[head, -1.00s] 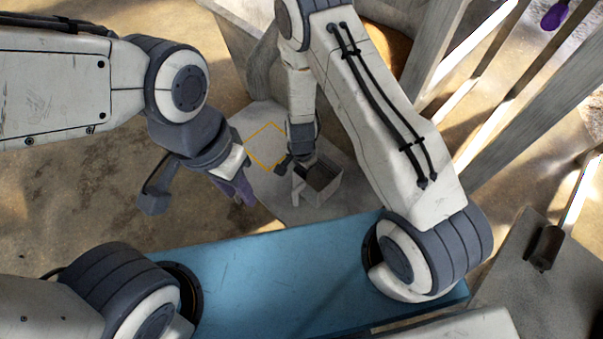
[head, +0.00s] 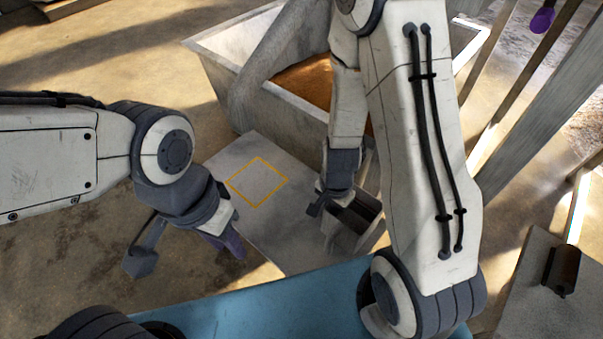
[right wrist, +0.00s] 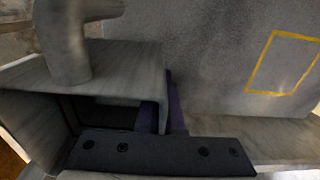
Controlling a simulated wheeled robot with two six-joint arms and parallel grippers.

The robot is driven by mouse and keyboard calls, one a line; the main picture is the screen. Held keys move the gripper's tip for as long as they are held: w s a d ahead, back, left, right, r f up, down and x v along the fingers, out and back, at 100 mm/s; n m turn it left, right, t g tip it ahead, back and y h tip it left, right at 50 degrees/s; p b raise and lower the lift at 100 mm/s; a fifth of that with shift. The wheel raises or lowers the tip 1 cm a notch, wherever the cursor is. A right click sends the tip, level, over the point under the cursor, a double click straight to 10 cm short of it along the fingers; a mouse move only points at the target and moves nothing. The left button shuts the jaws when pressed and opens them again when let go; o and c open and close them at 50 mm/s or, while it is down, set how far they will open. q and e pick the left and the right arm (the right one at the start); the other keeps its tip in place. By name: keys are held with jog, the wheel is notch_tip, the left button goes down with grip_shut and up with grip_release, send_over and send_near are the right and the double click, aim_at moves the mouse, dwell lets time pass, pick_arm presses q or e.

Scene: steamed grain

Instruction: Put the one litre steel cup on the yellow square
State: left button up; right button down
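A boxy grey open-topped vessel (head: 352,222) stands at the right of the grey slab in the head view; I take it for the steel cup. It also shows in the right wrist view (right wrist: 100,68), with a thick curved grey piece above it. My right gripper (head: 325,205) is down at its left side. The yellow square (head: 231,188) is an empty outline left of the vessel. My left gripper (head: 226,243) hangs left of the slab, its opening unclear.
A grey slab (head: 285,232) carries the square and vessel. Behind it is a large grey trough (head: 222,72) with orange-brown contents (head: 308,82). A blue surface (head: 270,305) lies in front. Slanted grey posts (head: 540,125) stand at the right.

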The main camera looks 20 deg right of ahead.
jog(key=w+d+r+n+p, duration=0.1)
jog(key=w+r+n+p, duration=0.6)
jog(key=n, duration=0.4)
notch_tip(320, 180, up, 2)
jog(key=shift+w+r+p, duration=0.2)
jog(key=shift+w+p, duration=0.2)
jog(key=shift+p, duration=0.5)
jog(key=shift+s, duration=0.1)
